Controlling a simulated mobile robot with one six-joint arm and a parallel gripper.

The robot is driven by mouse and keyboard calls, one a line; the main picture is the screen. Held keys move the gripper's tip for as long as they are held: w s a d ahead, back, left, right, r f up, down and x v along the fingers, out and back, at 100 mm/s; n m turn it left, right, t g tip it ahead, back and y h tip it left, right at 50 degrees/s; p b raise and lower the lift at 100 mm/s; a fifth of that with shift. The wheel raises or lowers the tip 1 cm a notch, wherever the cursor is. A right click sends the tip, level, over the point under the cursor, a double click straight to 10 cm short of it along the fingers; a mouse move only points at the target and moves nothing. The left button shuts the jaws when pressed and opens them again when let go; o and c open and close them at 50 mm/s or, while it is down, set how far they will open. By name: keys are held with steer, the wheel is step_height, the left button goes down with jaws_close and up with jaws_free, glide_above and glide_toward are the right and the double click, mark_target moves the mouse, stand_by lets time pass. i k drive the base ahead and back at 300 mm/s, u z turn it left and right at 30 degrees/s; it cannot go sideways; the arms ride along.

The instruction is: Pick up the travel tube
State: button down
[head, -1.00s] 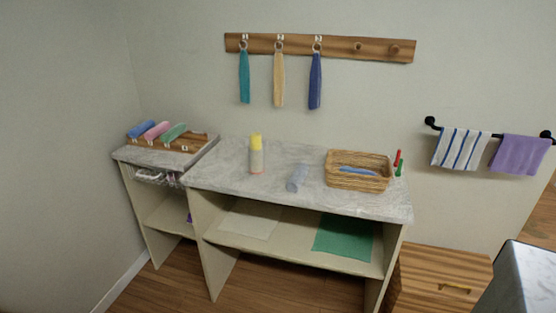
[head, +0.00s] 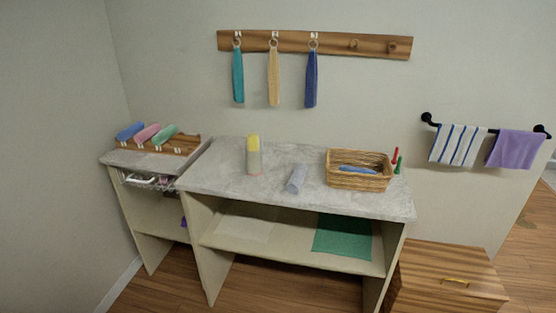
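A pale blue-grey cylinder (head: 297,179), which looks like the travel tube, lies on the grey marbled countertop (head: 225,180), right of the middle. It points toward the front edge and touches nothing else that I can see. An upright bottle (head: 254,160) with a yellow top and grey body stands to its left. My gripper is not in view.
A wicker basket (head: 358,184) with a blue item inside stands right of the tube, with red and green sticks (head: 397,160) beside it. A wooden chest (head: 450,264) stands at the right. The countertop's front is clear.

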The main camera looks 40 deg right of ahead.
mark_target(254, 160)
steer(key=z, duration=0.9)
steer(key=k, duration=1)
steer(key=i, duration=0.85)
